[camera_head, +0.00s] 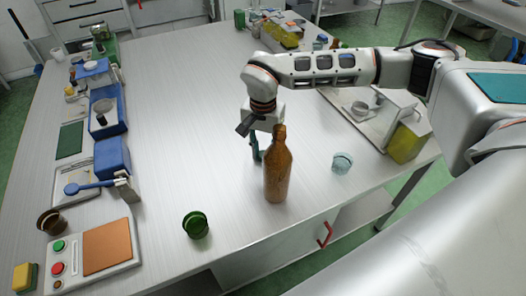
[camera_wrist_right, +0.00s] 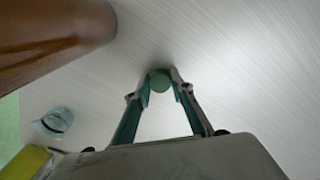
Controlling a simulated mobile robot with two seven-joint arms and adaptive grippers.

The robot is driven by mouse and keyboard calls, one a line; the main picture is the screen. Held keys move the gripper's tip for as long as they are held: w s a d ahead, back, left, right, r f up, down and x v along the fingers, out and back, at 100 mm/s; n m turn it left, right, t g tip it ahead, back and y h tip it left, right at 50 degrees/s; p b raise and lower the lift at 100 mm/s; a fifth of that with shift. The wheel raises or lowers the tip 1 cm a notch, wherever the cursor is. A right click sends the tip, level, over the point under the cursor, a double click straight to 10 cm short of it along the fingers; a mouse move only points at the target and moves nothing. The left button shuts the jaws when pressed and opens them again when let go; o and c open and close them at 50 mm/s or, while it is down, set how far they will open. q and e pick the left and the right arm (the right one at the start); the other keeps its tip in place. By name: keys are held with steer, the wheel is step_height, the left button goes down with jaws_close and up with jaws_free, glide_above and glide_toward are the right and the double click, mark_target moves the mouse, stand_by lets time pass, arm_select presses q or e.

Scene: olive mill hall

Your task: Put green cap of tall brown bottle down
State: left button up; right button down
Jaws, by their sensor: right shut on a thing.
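The tall brown bottle (camera_head: 277,170) stands upright and uncapped near the front edge of the table. Part of it also shows at the upper left of the right wrist view (camera_wrist_right: 50,35). My right gripper (camera_wrist_right: 160,85) is shut on the green cap (camera_wrist_right: 160,80), which sits between its fingertips. In the head view my right gripper (camera_head: 256,152) points down just behind and left of the bottle, and the cap cannot be made out there. The cap is low over the white table top (camera_head: 185,130); I cannot tell whether it touches it. My left gripper is not in view.
A green cup (camera_head: 196,224) stands at the front, and a clear cup (camera_head: 342,162) right of the bottle. A button panel with an orange pad (camera_head: 107,246), a brown cup (camera_head: 50,222) and blue containers (camera_head: 112,157) line the left side. The middle of the table is clear.

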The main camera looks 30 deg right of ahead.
steer(key=c, duration=1.8)
jaws_free()
steer(key=shift+f, duration=0.1)
steer(key=shift+o, duration=0.2)
step_height(320, 180, up, 12)
steer(key=p, duration=0.1)
steer(key=shift+s, duration=0.1)
